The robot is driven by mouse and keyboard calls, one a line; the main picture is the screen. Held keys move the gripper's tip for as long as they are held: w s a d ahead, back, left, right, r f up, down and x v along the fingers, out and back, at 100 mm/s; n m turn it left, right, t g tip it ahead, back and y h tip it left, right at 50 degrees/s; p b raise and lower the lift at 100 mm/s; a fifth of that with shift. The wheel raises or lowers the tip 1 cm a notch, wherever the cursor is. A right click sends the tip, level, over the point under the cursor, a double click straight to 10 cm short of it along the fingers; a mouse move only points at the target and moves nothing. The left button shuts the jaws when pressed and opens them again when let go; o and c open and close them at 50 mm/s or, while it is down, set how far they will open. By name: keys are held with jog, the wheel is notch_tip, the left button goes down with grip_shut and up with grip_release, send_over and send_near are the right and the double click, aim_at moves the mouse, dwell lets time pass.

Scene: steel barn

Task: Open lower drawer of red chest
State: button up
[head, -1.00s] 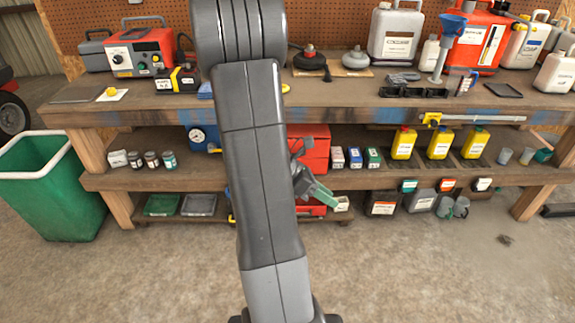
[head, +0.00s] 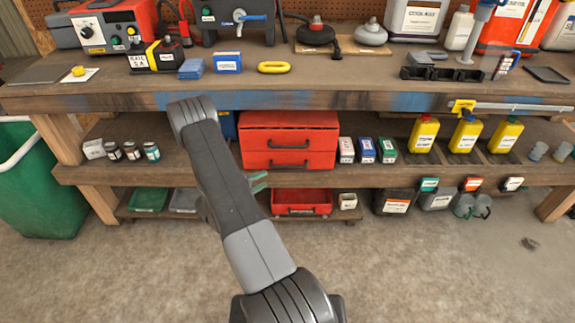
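The red chest (head: 262,132) stands on the middle shelf under the bench, with two drawers, each with a dark handle. Its lower drawer (head: 318,160) is shut, flush with the front. My gripper (head: 260,181) is in front of the shelf edge, left of and below the lower drawer's handle (head: 288,164), and does not touch it. The rest of the gripper is hidden behind my arm, which also covers the space left of the chest.
A red open tray (head: 302,197) sits on the low shelf below the chest. Small boxes (head: 366,150) and yellow bottles (head: 424,134) stand to the right. Small jars (head: 132,151) are at left, by a green bin (head: 40,190).

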aim_at(284, 168)
jog(key=shift+n, duration=0.3)
jog(key=x, duration=0.9)
jog(key=b+x, duration=0.1)
jog(key=x, duration=0.3)
jog(key=shift+w+f, duration=0.4)
jog(key=shift+w, duration=0.1)
jog(key=shift+c, duration=0.2)
grip_shut()
